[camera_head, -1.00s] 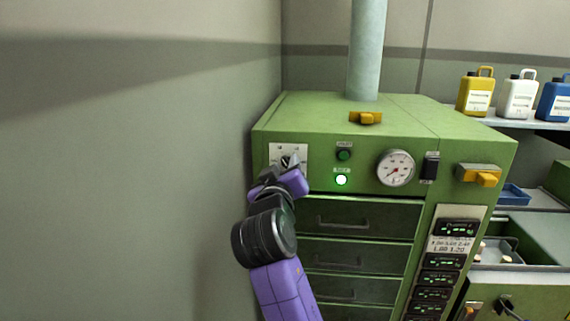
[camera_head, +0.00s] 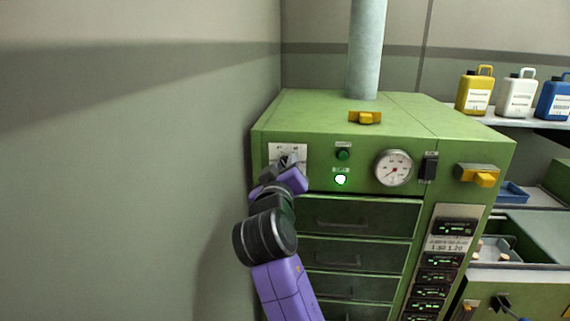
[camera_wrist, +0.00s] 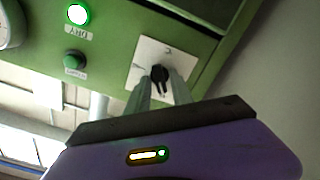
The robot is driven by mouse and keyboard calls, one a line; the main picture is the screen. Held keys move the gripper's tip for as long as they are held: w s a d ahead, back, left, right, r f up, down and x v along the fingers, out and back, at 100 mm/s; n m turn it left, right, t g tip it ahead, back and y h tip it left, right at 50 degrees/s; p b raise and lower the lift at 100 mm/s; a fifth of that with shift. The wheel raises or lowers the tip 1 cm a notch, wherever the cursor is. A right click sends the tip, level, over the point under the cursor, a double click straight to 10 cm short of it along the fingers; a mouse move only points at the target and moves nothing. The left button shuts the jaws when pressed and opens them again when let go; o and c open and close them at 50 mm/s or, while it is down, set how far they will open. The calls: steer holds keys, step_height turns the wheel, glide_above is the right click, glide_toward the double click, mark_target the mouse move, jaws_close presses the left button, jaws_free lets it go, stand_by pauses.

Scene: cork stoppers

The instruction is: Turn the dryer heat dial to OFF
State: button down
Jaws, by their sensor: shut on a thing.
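The green dryer cabinet (camera_head: 325,115) stands in the corner. Its heat dial is a black knob (camera_wrist: 159,75) on a white plate (camera_wrist: 150,52), which also shows at the upper left of the cabinet front in the head view (camera_head: 277,152). My gripper (camera_wrist: 161,86) reaches the plate from the front, with its two grey fingers on either side of the black knob, shut on it. In the head view my gripper (camera_head: 288,160) covers most of the dial. The plate's markings are too small to read, so I cannot tell the dial's setting.
Right of the dial are a lit green lamp (camera_head: 341,179), a green button (camera_head: 343,154), a round gauge (camera_head: 394,168) and a black switch (camera_head: 430,167). Drawers (camera_head: 358,218) lie below. A yellow handle (camera_head: 478,175) sticks out at right. The wall (camera_head: 140,170) stands close at left.

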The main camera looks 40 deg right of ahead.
steer(key=n+p, duration=0.5)
steer(key=n, duration=0.1)
steer(key=shift+r+p, duration=0.15)
steer(key=shift+p, duration=0.25)
steer(key=n+p, duration=0.2)
steer(key=n, duration=0.1)
steer(key=n+p, duration=0.1)
steer(key=shift+w+f+n+p, duration=0.1)
steer(key=shift+f+n+p, duration=0.2)
steer(key=shift+n+p, duration=0.1)
steer(key=c, duration=1.4)
jaws_free()
steer(key=shift+c, duration=0.2)
steer(key=shift+a, duration=0.15)
steer(key=b+v, duration=0.2)
steer(key=v, duration=0.5)
steer(key=shift+s+a, duration=0.25)
steer(key=shift+s, duration=0.05)
